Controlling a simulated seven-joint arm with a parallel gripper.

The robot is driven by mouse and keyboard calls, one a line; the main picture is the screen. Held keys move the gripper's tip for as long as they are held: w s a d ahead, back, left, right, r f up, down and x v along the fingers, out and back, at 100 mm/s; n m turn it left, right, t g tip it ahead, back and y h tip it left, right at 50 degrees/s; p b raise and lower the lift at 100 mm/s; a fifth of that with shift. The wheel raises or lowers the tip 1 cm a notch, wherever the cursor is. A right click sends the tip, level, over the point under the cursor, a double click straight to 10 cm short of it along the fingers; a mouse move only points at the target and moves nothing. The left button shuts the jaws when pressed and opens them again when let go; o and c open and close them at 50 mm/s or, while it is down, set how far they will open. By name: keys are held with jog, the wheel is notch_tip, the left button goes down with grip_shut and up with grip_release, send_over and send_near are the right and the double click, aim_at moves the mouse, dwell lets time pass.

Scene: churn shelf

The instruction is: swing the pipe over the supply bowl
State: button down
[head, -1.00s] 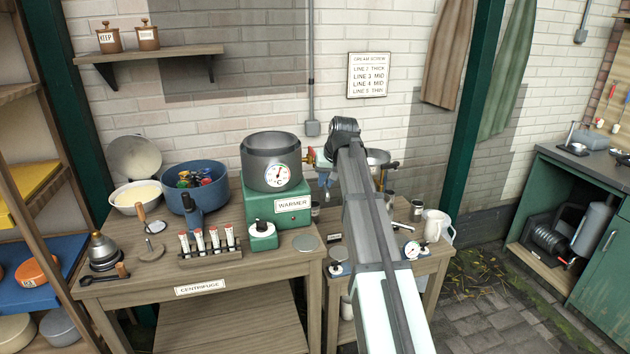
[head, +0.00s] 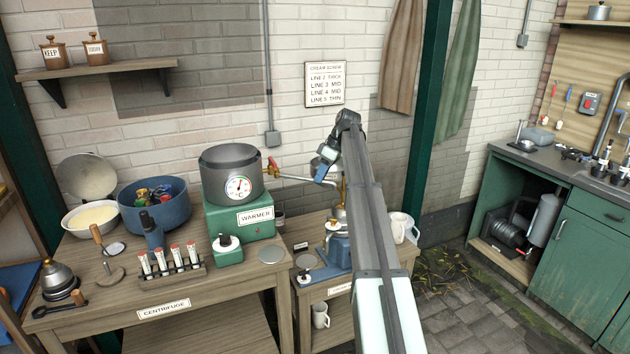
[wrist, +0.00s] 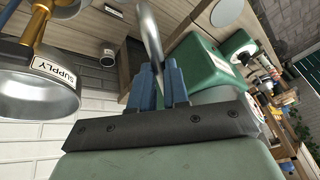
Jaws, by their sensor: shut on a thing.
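The pipe (head: 296,179) is a thin silver tube that runs right from the tap (head: 270,168) on the warmer's grey pot (head: 231,172). My gripper (head: 323,170) is at its outer end. In the wrist view, my gripper's blue fingers (wrist: 160,82) are shut on the pipe (wrist: 150,30). The supply bowl (wrist: 38,98), a silver bowl with a label and a brass post, is left of the fingers in the wrist view, apart from them. In the head view the bowl is mostly hidden by my arm. Whether the pipe's mouth is above the bowl cannot be told.
The green warmer base (head: 228,218) stands on the wooden table (head: 200,290). A blue device (head: 335,250) and a white jug (head: 402,228) are on the lower side table. A blue tub (head: 160,212) and a tube rack (head: 170,270) stand to the left.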

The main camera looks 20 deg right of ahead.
jog(key=w+d+n+g, duration=0.2)
jog(key=w+d+n, duration=0.1)
jog(key=w+n, duration=0.3)
jog(key=shift+w+d, duration=0.3)
jog(key=shift+w, duration=0.45)
jog(key=shift+g, duration=0.3)
jog(key=c, duration=1.1)
grip_release()
